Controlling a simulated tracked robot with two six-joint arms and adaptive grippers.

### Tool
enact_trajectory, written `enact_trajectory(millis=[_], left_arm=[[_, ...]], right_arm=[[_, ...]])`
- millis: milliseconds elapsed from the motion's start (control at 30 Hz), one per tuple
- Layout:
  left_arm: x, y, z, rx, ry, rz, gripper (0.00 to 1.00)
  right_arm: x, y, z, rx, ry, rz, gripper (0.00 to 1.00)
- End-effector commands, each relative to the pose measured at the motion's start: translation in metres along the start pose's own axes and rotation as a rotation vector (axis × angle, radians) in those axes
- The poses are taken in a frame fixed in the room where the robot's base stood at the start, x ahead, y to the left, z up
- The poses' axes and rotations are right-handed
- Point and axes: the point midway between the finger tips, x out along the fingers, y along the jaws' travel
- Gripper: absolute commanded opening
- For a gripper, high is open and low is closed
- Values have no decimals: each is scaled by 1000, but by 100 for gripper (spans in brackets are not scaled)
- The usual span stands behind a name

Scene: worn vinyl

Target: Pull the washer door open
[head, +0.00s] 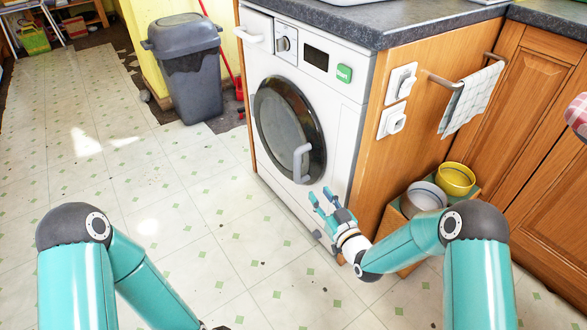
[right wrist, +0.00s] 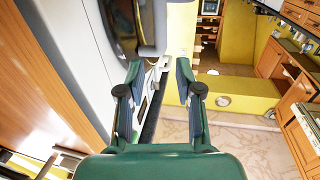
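The white washer (head: 335,138) stands under the counter in the head view. Its round dark door (head: 280,118) looks closed against the front. A grey upright handle (head: 301,163) sits at the door's right edge. My right gripper (head: 320,196) is open and empty, below and slightly right of the handle, apart from it. In the right wrist view, the two fingers of my right gripper (right wrist: 157,80) are spread wide with nothing between them. The dark door (right wrist: 122,25) shows at the top, ahead of the fingers.
A wooden cabinet side with a towel (head: 470,98) on a rail stands right of the washer. A box (head: 396,222) with a yellow bowl (head: 455,179) and a pale bowl (head: 424,196) is on the floor near my right arm. A grey bin (head: 190,75) stands behind left. The tiled floor before the washer is clear.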

Motion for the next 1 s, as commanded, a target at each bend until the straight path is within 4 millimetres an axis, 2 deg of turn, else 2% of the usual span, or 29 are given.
enact_trajectory(millis=[600, 800, 1000], left_arm=[[33, -12, 0, 0, 0, 0, 40], [40, -14, 0, 0, 0, 0, 40], [42, -15, 0, 0, 0, 0, 40]], right_arm=[[117, -2, 3, 1, 1, -1, 35], [141, -2, 3, 3, -2, -1, 35], [152, -2, 1, 2, -2, -2, 35]])
